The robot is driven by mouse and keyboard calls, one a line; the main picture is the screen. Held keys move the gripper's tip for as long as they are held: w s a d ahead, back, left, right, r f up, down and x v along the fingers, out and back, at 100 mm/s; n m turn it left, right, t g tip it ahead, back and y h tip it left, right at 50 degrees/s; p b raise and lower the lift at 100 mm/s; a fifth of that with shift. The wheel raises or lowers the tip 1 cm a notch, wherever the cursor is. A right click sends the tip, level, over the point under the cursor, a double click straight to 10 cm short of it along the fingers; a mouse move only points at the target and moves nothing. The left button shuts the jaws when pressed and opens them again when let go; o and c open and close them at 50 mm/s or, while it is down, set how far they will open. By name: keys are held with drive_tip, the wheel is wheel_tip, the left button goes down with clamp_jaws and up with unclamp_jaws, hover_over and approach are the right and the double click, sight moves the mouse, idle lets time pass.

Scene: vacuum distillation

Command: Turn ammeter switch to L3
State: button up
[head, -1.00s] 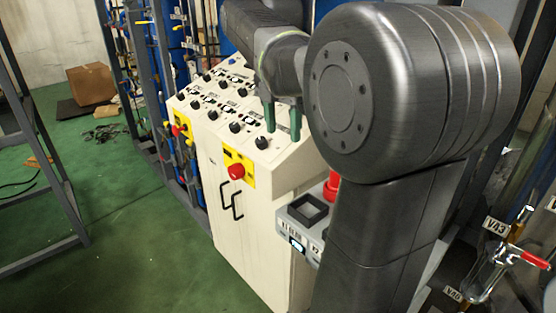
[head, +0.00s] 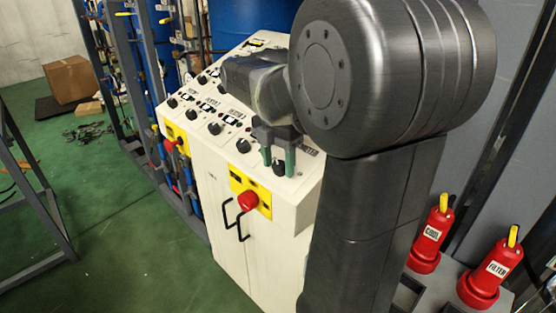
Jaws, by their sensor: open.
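A white control cabinet (head: 222,240) with a sloped panel of black rotary knobs stands in the middle of the head view. My gripper (head: 278,160) is at the near right end of the panel, its two green-tipped fingers pointing down and apart. A black knob (head: 279,168) shows between the fingers; I cannot tell whether they touch it. Another black knob (head: 243,146) is just left of the fingers. The panel labels are too small to read, so I cannot tell which knob is the ammeter switch or where it points. My arm hides the panel's right side.
Red handles labelled COOL (head: 430,235) and FILTER (head: 490,270) stand at right. A cardboard box (head: 70,79) lies far left.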

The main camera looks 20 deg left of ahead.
drive_tip(key=c, duration=1)
drive_tip(key=shift+o, duration=0.2)
